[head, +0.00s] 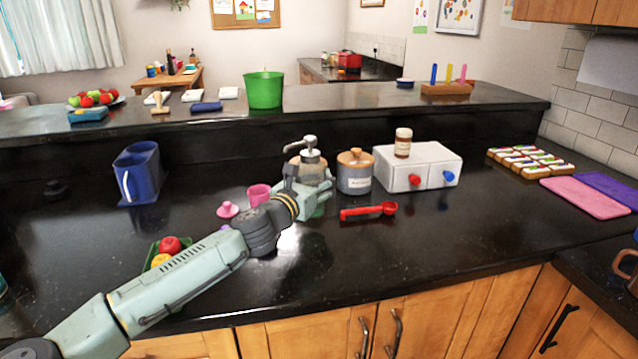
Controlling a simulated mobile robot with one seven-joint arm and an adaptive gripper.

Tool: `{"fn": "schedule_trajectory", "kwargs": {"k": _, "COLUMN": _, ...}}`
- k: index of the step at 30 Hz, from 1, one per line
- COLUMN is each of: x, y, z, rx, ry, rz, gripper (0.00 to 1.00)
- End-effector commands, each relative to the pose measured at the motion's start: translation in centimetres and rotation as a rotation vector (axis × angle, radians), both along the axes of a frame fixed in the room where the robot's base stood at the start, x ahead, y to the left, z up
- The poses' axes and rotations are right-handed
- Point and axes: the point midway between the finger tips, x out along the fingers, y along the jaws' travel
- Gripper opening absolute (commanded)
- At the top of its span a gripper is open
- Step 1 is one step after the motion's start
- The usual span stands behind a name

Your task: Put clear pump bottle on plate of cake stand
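The pump bottle (312,169) stands upright on the black counter, with a metal pump head on top. Its body looks greyish and see-through. My gripper (316,198) is in front of its lower part and hides its base. I cannot tell whether the fingers touch the bottle or how far they are parted. I cannot pick out a cake stand or its plate with certainty. A small pink knob-like piece (228,210) and a pink cup-like piece (259,194) are left of my gripper, partly near my arm. Something green shows just below my gripper, mostly hidden.
A lidded canister (355,175) and a white drawer box (422,168) with a brown jar (403,143) stand right of the bottle. A red scoop (368,211) lies in front. A blue holder (138,175) stands left.

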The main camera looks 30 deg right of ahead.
Motion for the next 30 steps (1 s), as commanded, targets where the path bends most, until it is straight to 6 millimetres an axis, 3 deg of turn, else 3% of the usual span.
{"fn": "schedule_trajectory", "kwargs": {"k": 5, "x": 0.8, "y": -0.4, "z": -0.3, "rx": -0.001, "ry": 0.000, "rz": -0.001, "gripper": 0.00}}
{"fn": "schedule_trajectory", "kwargs": {"k": 15, "x": 0.8, "y": -0.4, "z": -3.4, "rx": -0.003, "ry": 0.001, "rz": -0.001, "gripper": 0.00}}
{"fn": "schedule_trajectory", "kwargs": {"k": 27, "x": 0.7, "y": -0.4, "z": -4.1, "rx": 0.000, "ry": -0.001, "rz": -0.001, "gripper": 0.00}}
{"fn": "schedule_trajectory", "kwargs": {"k": 28, "x": 0.7, "y": -0.4, "z": -4.1, "rx": 0.001, "ry": -0.001, "rz": -0.001, "gripper": 0.41}}
{"fn": "schedule_trajectory", "kwargs": {"k": 30, "x": 0.7, "y": -0.4, "z": -4.0, "rx": 0.000, "ry": 0.000, "rz": -0.001, "gripper": 0.46}}
